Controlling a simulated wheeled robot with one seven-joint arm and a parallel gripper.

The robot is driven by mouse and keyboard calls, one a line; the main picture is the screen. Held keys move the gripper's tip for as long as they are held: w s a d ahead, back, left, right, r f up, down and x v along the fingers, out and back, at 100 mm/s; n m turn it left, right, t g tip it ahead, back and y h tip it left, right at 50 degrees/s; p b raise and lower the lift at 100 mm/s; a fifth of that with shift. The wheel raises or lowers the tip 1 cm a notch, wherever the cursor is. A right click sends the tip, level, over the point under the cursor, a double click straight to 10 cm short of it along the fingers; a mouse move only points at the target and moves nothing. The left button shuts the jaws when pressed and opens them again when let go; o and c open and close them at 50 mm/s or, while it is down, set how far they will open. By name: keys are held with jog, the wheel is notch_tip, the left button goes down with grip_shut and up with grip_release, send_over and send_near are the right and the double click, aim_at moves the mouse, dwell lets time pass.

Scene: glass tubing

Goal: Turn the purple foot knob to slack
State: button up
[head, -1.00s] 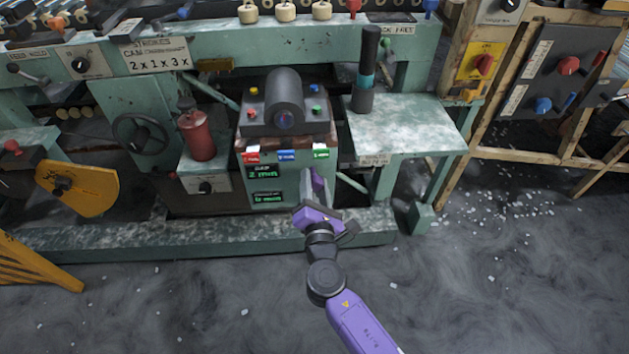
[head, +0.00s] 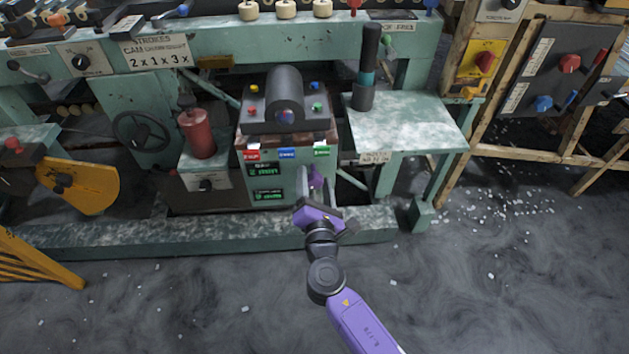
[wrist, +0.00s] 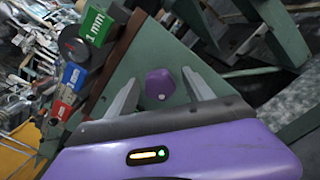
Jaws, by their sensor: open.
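The purple foot knob (wrist: 160,84) sits on the green face of the machine's pedestal. In the wrist view it lies between the two fingers of my gripper (wrist: 158,82), with a visible gap on each side. In the head view the purple knob (head: 317,178) shows just beyond my gripper (head: 308,180), partly hidden by it. My gripper is open. I cannot tell exactly how deep the fingertips reach around the knob.
Green displays (head: 268,194) are left of the knob on the pedestal. Red, blue and green tags (head: 287,154) line its upper edge. A green side table (head: 415,125) stands right, and a low beam (head: 130,236) runs along the floor.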

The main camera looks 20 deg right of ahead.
jog(key=v, duration=0.7)
jog(key=shift+s+a+p, duration=0.15)
jog(key=shift+s+p, duration=0.1)
jog(key=shift+p, duration=0.05)
jog(key=s+a+m+y, duration=0.2)
jog(key=s+m+y, duration=0.2)
jog(key=s+m, duration=0.25)
jog(key=s+a+m+y, duration=0.3)
jog(key=s+m, duration=0.3)
jog(key=s, duration=0.1)
jog(key=s+d+r+m+g, duration=0.1)
jog(key=s+d+r+m, duration=0.2)
jog(key=s, duration=0.4)
jog(key=s+d+r+m+h, duration=0.1)
jog(key=s+d+r+m, duration=0.15)
jog(key=s+m, duration=0.4)
jog(key=s+d+r+m+g, duration=0.1)
jog(key=s+d+r+m, duration=0.15)
jog(key=s, duration=0.65)
notch_tip(320, 180, up, 19)
jog(key=p, duration=1.8)
jog(key=shift+a+f, duration=0.15)
jog(key=shift+a, duration=0.1)
